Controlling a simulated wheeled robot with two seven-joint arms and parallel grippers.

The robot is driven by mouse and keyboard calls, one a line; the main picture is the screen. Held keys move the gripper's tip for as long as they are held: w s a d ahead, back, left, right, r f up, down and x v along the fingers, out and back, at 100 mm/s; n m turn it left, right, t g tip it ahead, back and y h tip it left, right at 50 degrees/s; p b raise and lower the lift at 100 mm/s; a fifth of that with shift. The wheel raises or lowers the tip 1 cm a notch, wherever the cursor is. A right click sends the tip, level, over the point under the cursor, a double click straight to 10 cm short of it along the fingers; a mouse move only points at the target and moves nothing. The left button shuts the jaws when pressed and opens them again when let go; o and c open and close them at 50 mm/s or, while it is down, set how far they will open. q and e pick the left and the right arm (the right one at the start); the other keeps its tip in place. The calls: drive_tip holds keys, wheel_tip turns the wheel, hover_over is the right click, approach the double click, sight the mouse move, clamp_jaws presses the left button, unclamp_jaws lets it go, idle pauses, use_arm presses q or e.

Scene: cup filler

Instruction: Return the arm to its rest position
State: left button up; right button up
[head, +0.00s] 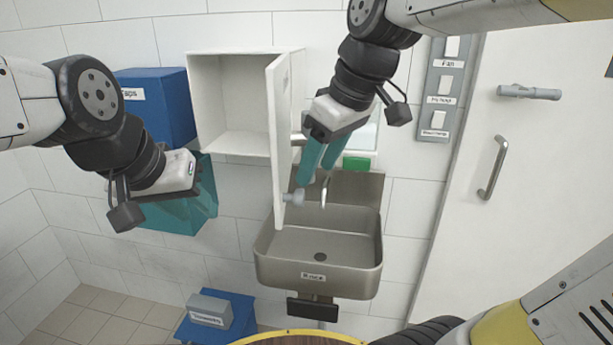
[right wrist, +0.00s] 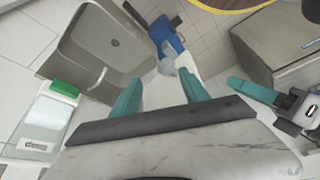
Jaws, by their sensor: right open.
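My right gripper (head: 316,176) is open beside the cabinet door (head: 279,130), with its teal fingers pointing down. The door's grey knob (head: 294,197) is just below the fingertips in the head view. In the right wrist view the knob (right wrist: 167,66) appears beyond the gap between the fingers (right wrist: 160,92), and nothing is held.
The white wall cabinet (head: 230,95) stands open, its visible interior empty. A metal sink (head: 318,255) is below right. A blue stand (head: 240,315) and a round table edge (head: 300,335) are at the bottom.

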drive_tip(key=shift+s+d+r, duration=0.2)
drive_tip(key=shift+s+r, duration=0.05)
drive_tip(key=shift+r, duration=0.4)
